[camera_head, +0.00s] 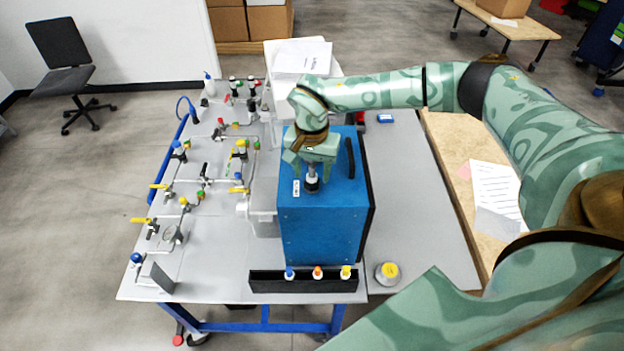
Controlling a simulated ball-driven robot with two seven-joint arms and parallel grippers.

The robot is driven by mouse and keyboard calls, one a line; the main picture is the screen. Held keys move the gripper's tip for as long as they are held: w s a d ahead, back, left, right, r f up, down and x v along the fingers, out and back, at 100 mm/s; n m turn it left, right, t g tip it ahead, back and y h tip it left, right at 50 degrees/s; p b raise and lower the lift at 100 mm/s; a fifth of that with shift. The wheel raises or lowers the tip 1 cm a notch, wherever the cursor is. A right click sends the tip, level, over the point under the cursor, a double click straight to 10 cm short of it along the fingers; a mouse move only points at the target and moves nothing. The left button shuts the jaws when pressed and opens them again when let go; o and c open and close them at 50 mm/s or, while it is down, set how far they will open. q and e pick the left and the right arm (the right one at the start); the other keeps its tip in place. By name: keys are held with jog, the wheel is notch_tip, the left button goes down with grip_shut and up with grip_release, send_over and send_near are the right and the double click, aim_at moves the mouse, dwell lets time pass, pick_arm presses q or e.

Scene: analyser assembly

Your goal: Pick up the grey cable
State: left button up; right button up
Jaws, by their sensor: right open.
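My right gripper (311,170) reaches in from the right and points down over the top of the blue box (322,224). Its jaws are open, with one finger on each side of a small grey and black upright fitting (312,181) on the box top. The fitting looks like a plug or cable end; I cannot tell whether it is the grey cable. Whether the fingers touch it is too small to tell. No long run of grey cable shows clearly. My left gripper is not in view.
A black rack (268,284) with several coloured caps stands at the table's front edge. A yellow-capped round container (387,273) is to its right. Pipes and valves (203,180) fill the left side of the grey table.

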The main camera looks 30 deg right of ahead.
jog(key=c, duration=1)
jog(key=shift+r, duration=0.15)
notch_tip(320, 180, up, 10)
jog(key=shift+f+b, duration=0.25)
jog(key=shift+b, duration=0.45)
jog(key=shift+r+p, duration=0.3)
jog(key=shift+r, duration=0.15)
notch_tip(320, 180, up, 6)
jog(key=p, duration=0.7)
jog(key=shift+r, duration=0.2)
